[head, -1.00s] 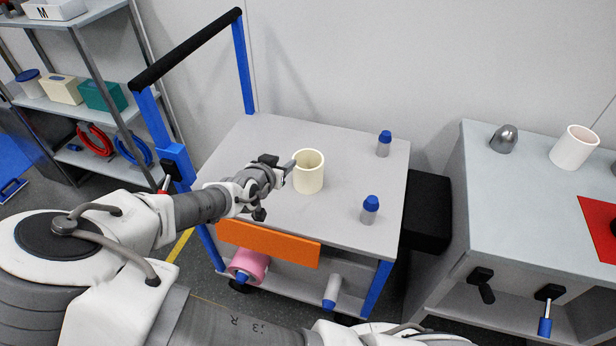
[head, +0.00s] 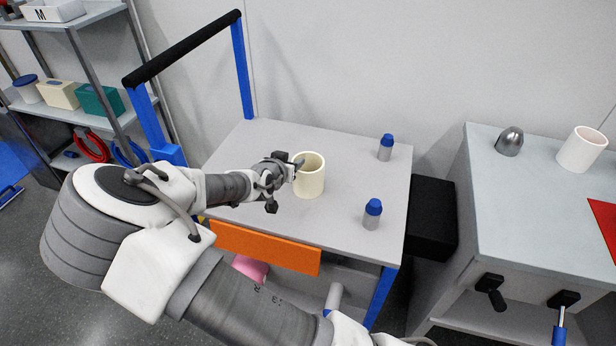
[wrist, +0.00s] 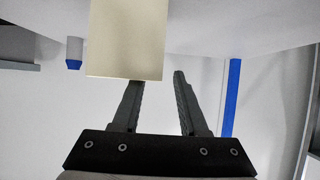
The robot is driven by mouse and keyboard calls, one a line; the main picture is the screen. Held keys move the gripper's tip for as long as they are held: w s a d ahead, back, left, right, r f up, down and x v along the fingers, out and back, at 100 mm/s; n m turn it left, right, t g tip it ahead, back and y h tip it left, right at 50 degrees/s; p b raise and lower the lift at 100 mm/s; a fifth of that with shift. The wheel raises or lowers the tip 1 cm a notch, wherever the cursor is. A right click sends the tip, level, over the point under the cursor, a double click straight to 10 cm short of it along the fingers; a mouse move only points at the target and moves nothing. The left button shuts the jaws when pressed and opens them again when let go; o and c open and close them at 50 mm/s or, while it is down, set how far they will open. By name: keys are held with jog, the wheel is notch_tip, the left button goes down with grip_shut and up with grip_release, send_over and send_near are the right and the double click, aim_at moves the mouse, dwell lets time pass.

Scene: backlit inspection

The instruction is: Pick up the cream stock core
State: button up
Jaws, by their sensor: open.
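The cream stock core (head: 311,180) is an upright hollow cylinder standing on the grey cart top (head: 345,150). My gripper (head: 297,166) is at its left side, near the rim, with a fingertip overlapping the rim in the head view. In the wrist view the core (wrist: 127,38) fills the upper middle. My gripper (wrist: 157,79) is open there, with two dark fingers apart. The left finger's tip meets the core's lower edge and may be partly hidden by it. The right finger lies to the right of the core. I cannot tell whether either finger touches it.
Two blue-capped grey bottles stand on the cart's right side, one at the back (head: 385,148) and one nearer (head: 372,213). An orange panel (head: 265,247) hangs at the cart's front. A blue-posted handle (head: 243,70) rises at its left. A grey bench (head: 530,200) stands to the right.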

grip_shut()
jog(key=shift+s+f, duration=0.1)
jog(key=shift+s, duration=0.05)
dwell(1.1)
